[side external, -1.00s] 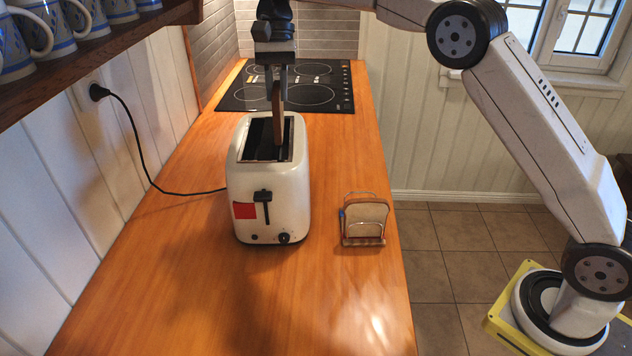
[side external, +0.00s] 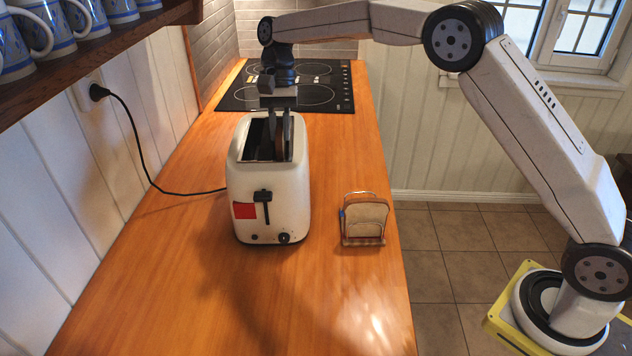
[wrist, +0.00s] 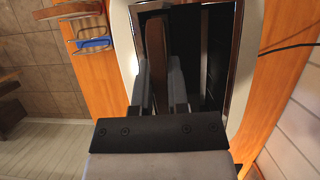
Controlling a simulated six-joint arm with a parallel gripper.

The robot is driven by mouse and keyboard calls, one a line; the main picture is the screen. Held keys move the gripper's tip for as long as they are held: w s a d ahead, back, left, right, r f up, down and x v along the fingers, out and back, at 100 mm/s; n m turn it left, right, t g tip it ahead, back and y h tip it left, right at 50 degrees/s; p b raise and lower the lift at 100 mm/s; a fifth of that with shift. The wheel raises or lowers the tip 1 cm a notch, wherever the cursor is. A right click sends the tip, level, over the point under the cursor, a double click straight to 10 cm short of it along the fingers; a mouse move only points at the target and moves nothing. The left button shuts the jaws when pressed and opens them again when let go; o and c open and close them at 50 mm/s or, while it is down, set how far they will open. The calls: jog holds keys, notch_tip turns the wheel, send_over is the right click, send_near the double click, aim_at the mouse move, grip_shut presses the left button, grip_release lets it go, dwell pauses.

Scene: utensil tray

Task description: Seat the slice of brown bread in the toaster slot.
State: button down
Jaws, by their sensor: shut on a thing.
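The white toaster (side external: 268,205) stands upright on the wooden counter, its open top also filling much of the wrist view (wrist: 237,100). My gripper (side external: 280,138) points down over the toaster, with its fingertips at the slot opening. It is shut on the slice of brown bread (wrist: 157,65), which shows edge-on between the two fingers in the wrist view. In the side view the slice (side external: 279,148) is mostly hidden by the fingers and sits low in the right-hand slot. How deep its lower edge is cannot be seen.
A wire rack (side external: 363,240) holding pale bread stands to the right of the toaster, near the counter edge. A black cord (side external: 140,150) runs from the wall to the toaster's left. The black cooktop (side external: 320,95) lies behind. The front counter is clear.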

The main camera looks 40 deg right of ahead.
jog(key=shift+f, duration=0.35)
jog(key=shift+f, duration=0.15)
jog(key=c, duration=0.6)
grip_release()
jog(key=shift+r, duration=0.2)
jog(key=shift+v, duration=3.7)
